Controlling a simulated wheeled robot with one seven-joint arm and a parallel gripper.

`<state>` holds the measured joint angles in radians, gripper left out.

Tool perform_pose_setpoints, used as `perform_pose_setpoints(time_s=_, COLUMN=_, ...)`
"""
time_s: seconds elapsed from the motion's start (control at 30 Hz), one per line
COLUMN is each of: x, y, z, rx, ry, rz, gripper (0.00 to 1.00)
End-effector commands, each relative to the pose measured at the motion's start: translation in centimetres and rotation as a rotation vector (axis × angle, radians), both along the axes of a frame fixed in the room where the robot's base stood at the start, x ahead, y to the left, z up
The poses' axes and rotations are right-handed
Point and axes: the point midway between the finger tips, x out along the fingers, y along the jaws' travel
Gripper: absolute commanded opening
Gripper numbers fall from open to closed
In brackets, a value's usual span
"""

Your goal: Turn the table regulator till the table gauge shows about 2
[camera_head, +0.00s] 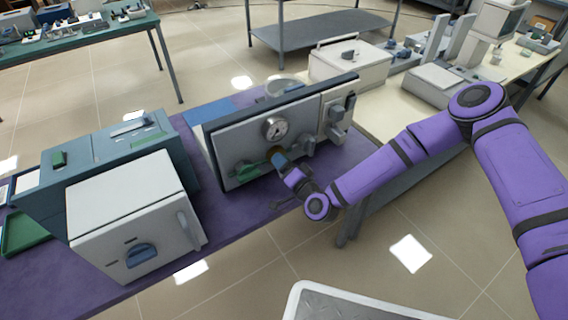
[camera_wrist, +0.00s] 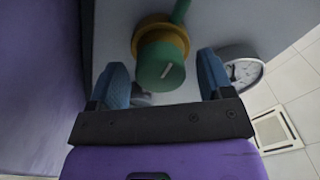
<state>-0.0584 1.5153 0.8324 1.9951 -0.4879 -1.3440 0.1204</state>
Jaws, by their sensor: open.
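My gripper (camera_head: 279,158) is open in front of the grey panel. In the wrist view its two blue fingers (camera_wrist: 161,72) stand on either side of the knob, with gaps. I cannot tell how far they reach over it. In the head view my gripper mostly hides the knob. The table gauge (camera_head: 273,128), a round white dial, sits on the panel just above; part of it shows in the wrist view (camera_wrist: 243,73). Its reading is too small to tell.
The grey panel (camera_head: 232,143) stands on a purple-topped table (camera_head: 245,217). A green fitting (camera_head: 243,170) is left of my gripper, and grey fittings (camera_head: 307,148) are close on its right. A white furnace (camera_head: 130,205) stands to the left.

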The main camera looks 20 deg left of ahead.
Motion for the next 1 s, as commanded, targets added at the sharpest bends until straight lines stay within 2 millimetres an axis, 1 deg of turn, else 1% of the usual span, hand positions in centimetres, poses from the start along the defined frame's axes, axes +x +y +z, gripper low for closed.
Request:
perform_pose_setpoints(time_s=0.13, x=0.39, y=0.48, z=0.02, rx=0.001, ry=0.001, rz=0.0, gripper=0.74)
perform_pose_setpoints(time_s=0.37, x=0.4, y=0.51, z=0.02, rx=0.001, ry=0.001, rz=0.0, gripper=0.74)
perform_pose_setpoints(time_s=0.4, x=0.4, y=0.51, z=0.02, rx=0.001, ry=0.001, rz=0.0, gripper=0.69)
perform_pose_setpoints(time_s=0.47, x=0.4, y=0.5, z=0.01, rx=0.0, ry=0.0, rz=0.0, gripper=0.55)
perform_pose_setpoints(time_s=0.5, x=0.4, y=0.5, z=0.01, rx=0.0, ry=0.0, rz=0.0, gripper=0.46)
perform_pose_setpoints(time_s=0.6, x=0.39, y=0.49, z=0.01, rx=0.0, ry=0.0, rz=0.0, gripper=0.24)
perform_pose_setpoints(time_s=0.83, x=0.4, y=0.47, z=0.0, rx=0.008, ry=0.009, rz=0.0, gripper=0.24)
perform_pose_setpoints(time_s=1.0, x=0.42, y=0.44, z=-0.03, rx=0.043, ry=0.049, rz=-0.001, gripper=0.24)
